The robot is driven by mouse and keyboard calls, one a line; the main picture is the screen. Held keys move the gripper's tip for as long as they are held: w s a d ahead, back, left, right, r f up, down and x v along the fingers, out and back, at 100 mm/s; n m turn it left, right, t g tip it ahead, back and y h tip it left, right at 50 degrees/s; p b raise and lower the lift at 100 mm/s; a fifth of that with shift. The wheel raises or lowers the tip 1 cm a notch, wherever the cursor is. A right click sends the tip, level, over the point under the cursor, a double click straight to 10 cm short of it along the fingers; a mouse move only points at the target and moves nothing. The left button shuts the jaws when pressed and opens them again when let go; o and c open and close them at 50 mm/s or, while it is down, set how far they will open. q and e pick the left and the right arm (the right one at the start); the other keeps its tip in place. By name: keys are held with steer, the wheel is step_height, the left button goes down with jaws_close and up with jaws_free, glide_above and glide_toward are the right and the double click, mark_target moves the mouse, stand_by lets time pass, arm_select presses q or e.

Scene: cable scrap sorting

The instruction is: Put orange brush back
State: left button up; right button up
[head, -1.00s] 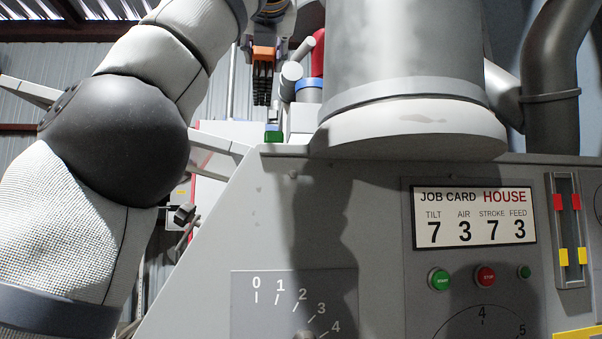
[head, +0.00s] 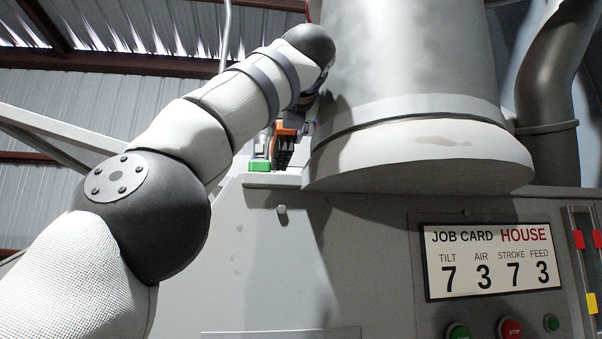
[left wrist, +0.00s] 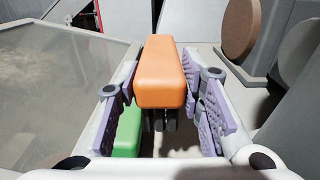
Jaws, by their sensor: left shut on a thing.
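The orange brush (left wrist: 161,72) has an orange block handle and dark bristles (left wrist: 160,120) pointing down. In the left wrist view my left gripper (left wrist: 165,85) has its purple ribbed pads on either side of the handle and is shut on it. In the head view the brush (head: 286,131) hangs upright beside the machine's round column, bristles just above or at the grey ledge; contact cannot be told. My left arm hides most of the gripper there. My right gripper is not in view.
A green block (head: 260,165) stands on the ledge just left of the brush; it also shows in the left wrist view (left wrist: 128,135). The large grey column (head: 415,150) stands close on the right. The job card panel (head: 490,262) and buttons are below.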

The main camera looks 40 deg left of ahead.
arm_select(q)
steer(key=w+f, duration=0.1)
steer(key=f, duration=0.1)
steer(key=w+f, duration=0.3)
steer(key=shift+w+d+f+b, duration=0.1)
steer(key=shift+d+f+b, duration=0.2)
steer(key=shift+s+f, duration=0.2)
steer(key=shift+f, duration=0.4)
steer(key=shift+s+f, duration=0.15)
steer(key=shift+f, duration=0.4)
steer(key=o, duration=1.2)
steer(key=shift+f, duration=0.15)
steer(key=shift+o, duration=0.2)
steer(key=shift+w, duration=0.1)
steer(key=v, duration=1.2)
